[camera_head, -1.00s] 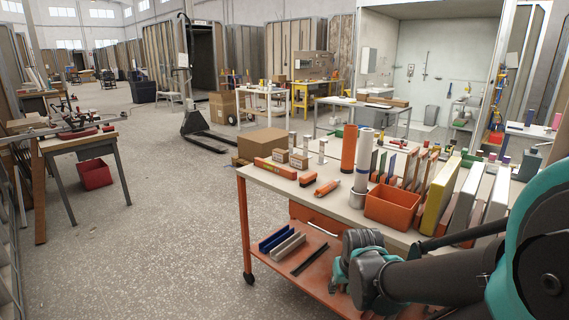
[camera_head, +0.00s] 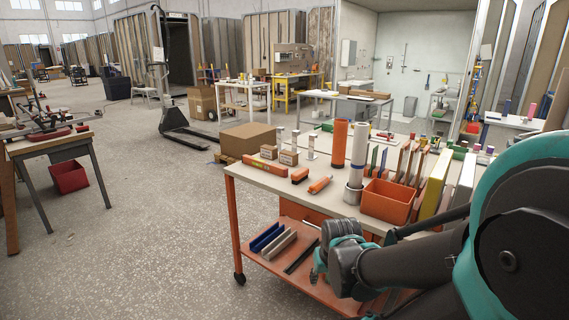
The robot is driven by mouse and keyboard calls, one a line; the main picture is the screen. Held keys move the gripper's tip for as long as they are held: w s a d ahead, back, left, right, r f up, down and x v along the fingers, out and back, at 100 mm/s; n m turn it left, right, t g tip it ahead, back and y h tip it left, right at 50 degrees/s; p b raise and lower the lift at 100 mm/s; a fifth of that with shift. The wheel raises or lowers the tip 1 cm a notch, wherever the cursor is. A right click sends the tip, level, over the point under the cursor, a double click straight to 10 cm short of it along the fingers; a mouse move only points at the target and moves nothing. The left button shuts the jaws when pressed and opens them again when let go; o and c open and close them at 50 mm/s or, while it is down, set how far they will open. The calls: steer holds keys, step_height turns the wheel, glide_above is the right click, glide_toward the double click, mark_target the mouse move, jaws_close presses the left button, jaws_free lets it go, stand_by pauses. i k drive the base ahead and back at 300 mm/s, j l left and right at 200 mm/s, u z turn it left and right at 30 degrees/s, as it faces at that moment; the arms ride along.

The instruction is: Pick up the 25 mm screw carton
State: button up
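Two small brown cardboard cartons with pale labels stand side by side on the orange-framed cart, behind its front edge: a left carton (camera_head: 269,152) and a right carton (camera_head: 288,158). Their labels are too small to read, so I cannot tell which is the 25 mm screw carton. My dark grey and teal arm reaches in from the lower right, in front of the cart. Its bent joint is over the cart's lower shelf, well apart from the cartons. My gripper's fingers cannot be made out.
The cart top (camera_head: 262,178) also bears an orange level (camera_head: 268,166), orange-ended tools, an orange tube (camera_head: 339,143), a metal cup (camera_head: 352,194), an orange bin (camera_head: 387,201) and upright boards. A large cardboard box (camera_head: 248,138) stands behind. Floor left of the cart is clear.

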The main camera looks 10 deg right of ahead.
mark_target(290, 159)
steer(key=i+j+u, duration=0.15)
steer(key=i, duration=0.3)
steer(key=i+u, duration=0.2)
steer(key=i, duration=0.25)
steer(key=i+j+z, duration=0.15)
steer(key=i+j, duration=0.3)
steer(key=i, duration=0.05)
